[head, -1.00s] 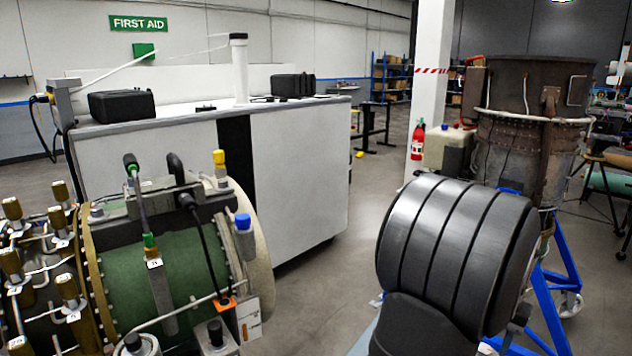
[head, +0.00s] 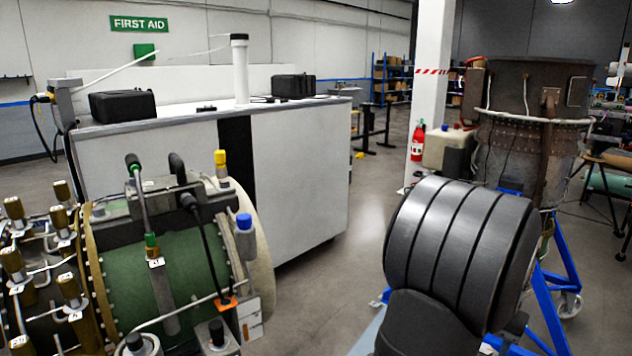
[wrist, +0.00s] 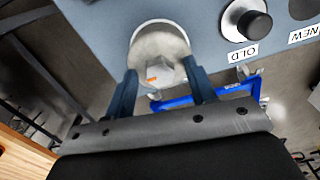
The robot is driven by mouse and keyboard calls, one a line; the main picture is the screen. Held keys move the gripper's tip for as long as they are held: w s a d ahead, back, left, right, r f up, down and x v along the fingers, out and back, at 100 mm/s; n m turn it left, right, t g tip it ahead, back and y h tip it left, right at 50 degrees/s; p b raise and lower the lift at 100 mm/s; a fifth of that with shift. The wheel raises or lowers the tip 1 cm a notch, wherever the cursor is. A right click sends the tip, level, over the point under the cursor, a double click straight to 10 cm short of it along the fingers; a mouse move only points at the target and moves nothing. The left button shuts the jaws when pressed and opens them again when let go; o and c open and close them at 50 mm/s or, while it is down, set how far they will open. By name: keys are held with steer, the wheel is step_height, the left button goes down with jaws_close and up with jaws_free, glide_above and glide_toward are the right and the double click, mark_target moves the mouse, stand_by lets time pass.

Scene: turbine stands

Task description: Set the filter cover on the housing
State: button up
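My gripper (wrist: 160,68) shows in the wrist view with its two blue fingers set apart. A pale round piece (wrist: 157,48) with a small orange mark lies between the fingertips and may be the filter cover. The fingers are at its two sides, but I cannot tell whether they grip it. A white-edged ring shows behind it on the blue-grey panel (wrist: 88,25). In the head view my arm hides the gripper and that piece. The green cylindrical machine (head: 193,268) stands at the left; I cannot tell which part is the housing.
On the panel a black knob (wrist: 255,24) stands in a white ring by the label OLD. A dark round shape (wrist: 304,8) is by NEW. A blue stand (head: 552,305) is beside my arm. Open floor (head: 325,275) lies between the white cabinet (head: 295,180) and my arm.

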steer(key=shift+s+a+f, duration=0.1)
steer(key=shift+a+f, duration=0.05)
steer(key=shift+f, duration=0.5)
jaws_close()
steer(key=shift+r, duration=0.55)
steer(key=shift+r, duration=0.75)
steer(key=shift+r, duration=0.9)
